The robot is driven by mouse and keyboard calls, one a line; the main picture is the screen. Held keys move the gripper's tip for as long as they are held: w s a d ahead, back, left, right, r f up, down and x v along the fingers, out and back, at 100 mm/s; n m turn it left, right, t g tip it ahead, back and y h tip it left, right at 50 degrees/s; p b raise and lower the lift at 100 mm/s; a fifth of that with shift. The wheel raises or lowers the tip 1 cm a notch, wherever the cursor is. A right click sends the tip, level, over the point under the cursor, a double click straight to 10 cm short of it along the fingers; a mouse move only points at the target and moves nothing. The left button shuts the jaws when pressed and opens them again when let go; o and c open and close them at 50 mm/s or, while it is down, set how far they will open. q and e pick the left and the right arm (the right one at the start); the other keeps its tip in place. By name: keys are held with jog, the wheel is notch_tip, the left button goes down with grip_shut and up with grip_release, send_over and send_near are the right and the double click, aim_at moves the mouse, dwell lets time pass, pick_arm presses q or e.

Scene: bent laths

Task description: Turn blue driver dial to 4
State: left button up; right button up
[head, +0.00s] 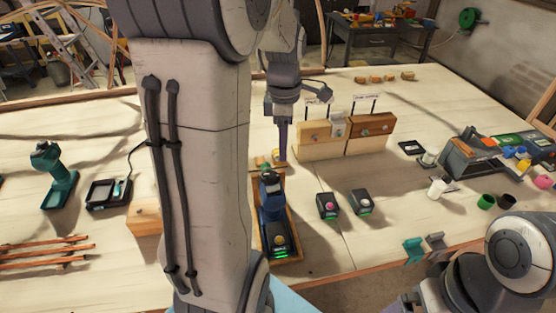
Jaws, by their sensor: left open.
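My left gripper (283,158) points down just above and behind the driver's head, seen edge-on, and is open. I cannot tell whether its fingertips touch the driver. My left arm covers much of the picture to the left of it. My right arm shows only as links at the bottom right, and its gripper is out of the picture.
A green driver (56,180) and a black charger box (108,192) stand on the left. Two small dark boxes with knobs (328,205) sit right of the tray. Wooden blocks (322,150) stand behind. A grey organizer (468,158) and cups are at right.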

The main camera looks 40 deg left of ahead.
aim_at(270, 174)
pick_arm(q)
jog(key=a+f+n, duration=0.1)
jog(key=f, duration=0.2)
jog(key=a+f+n+p, duration=0.1)
jog(key=f, duration=0.3)
jog(key=a+f+n, duration=0.1)
jog(key=f, duration=0.2)
jog(key=shift+s+a+f+p, duration=0.15)
jog(key=shift+s+a+p, duration=0.15)
jog(key=shift+a, duration=0.1)
grip_shut()
